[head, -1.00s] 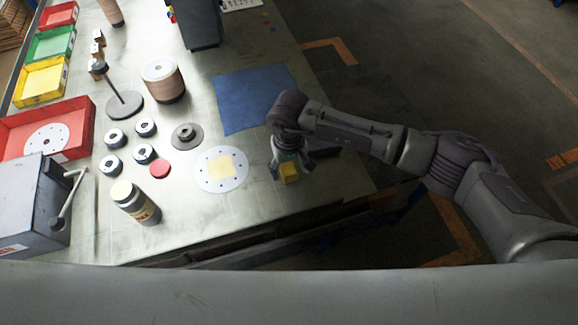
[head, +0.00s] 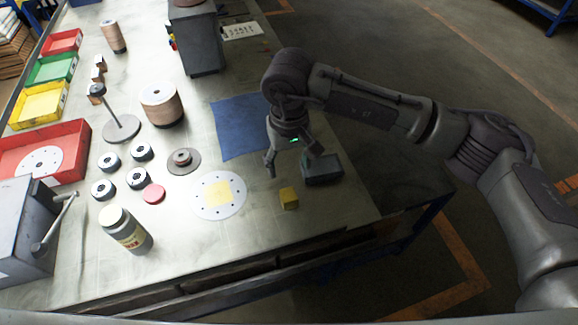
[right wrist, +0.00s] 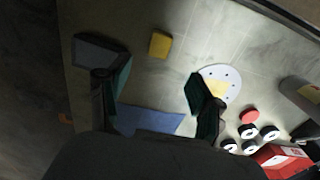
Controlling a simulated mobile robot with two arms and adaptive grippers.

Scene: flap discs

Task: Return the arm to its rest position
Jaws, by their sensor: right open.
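My right gripper (head: 294,164) is open and empty, raised above the bench near its right edge. A small yellow block (head: 288,198) stands on the bench just in front of it, apart from the fingers. In the right wrist view the open fingers (right wrist: 160,95) show with the yellow block (right wrist: 160,44) beyond them and nothing between them. My right arm reaches in from the right, bent at the elbow. My left gripper is not in view.
A dark box (head: 322,176) sits close beside the right finger. A blue cloth (head: 236,138) lies behind the gripper. A white disc with a yellow square (head: 218,207) lies to the left. A jar (head: 127,232) and several rings stand further left. Open floor lies right of the bench.

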